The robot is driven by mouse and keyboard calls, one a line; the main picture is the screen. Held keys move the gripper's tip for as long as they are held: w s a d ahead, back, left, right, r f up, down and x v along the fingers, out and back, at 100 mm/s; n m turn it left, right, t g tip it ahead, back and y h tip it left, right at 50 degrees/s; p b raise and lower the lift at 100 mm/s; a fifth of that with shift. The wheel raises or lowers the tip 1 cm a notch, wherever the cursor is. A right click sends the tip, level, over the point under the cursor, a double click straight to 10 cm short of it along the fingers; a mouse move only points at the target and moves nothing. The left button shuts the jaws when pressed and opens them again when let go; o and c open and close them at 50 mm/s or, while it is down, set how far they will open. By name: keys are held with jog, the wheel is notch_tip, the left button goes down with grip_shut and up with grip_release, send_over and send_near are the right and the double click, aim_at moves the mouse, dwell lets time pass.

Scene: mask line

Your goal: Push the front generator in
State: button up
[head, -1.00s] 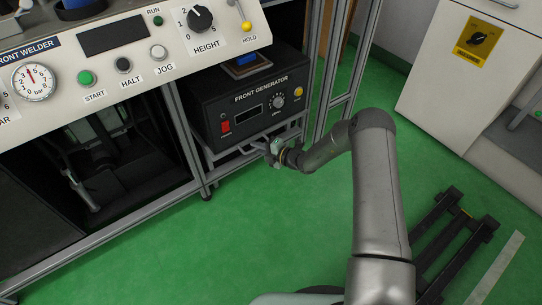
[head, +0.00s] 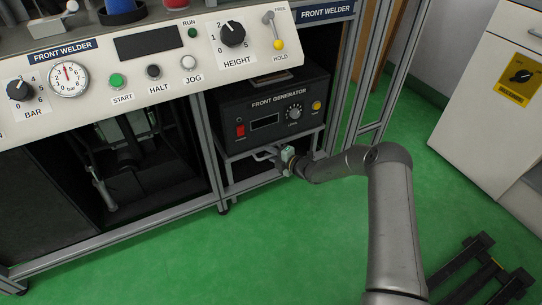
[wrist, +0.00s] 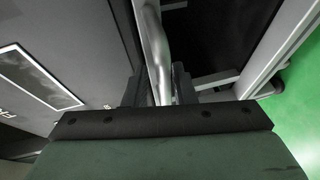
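The front generator (head: 266,109) is a black box with a red switch, small display, knob and yellow button. In the head view it sits on a grey metal pull-out carrier (head: 241,156) beneath the FRONT WELDER panel. Part of its top is hidden under the panel. My gripper (head: 286,160) is at the carrier's front, below the generator's face. In the wrist view my gripper (wrist: 157,92) has its dark fingers on both sides of a round metal handle bar (wrist: 155,45) and looks shut on it. The generator's face (wrist: 50,75) shows at left there.
The welder control panel (head: 150,65) overhangs the generator. Aluminium frame posts (head: 203,150) stand left and right of its bay. Green floor (head: 270,245) is clear in front. A white cabinet (head: 490,90) stands at right, and a black rack (head: 485,275) lies at lower right.

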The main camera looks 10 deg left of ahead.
jog(key=shift+o, duration=0.3)
jog(key=shift+s+f, duration=0.1)
jog(key=shift+d, duration=0.1)
jog(key=p+v, duration=0.6)
jog(key=v, duration=1.1)
jog(key=shift+s, duration=0.1)
